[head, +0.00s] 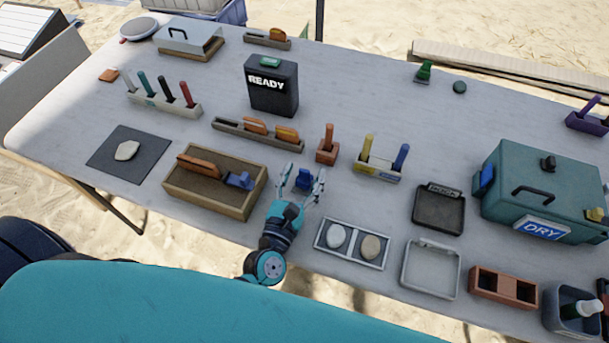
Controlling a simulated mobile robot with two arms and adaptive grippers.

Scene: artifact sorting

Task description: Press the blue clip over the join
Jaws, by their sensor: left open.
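A small blue piece that looks like the clip (304,178) stands on the table between the spread fingers of my left gripper (303,183). The gripper is open; I cannot tell whether a finger touches the piece. Another blue piece (240,181) lies in the wooden tray (208,203) to the left, close to the right end of an orange-brown bar (200,165). Which blue piece is the task's clip is not certain, and no join shows clearly. My right gripper is not in view.
Right of my left gripper, a tray (349,261) holds two pale stones. An orange block (327,145) and a slotted rack (258,135) with orange pieces stand behind. A teal box (545,190) marked DRY fills the right side. The table's back middle is fairly clear.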

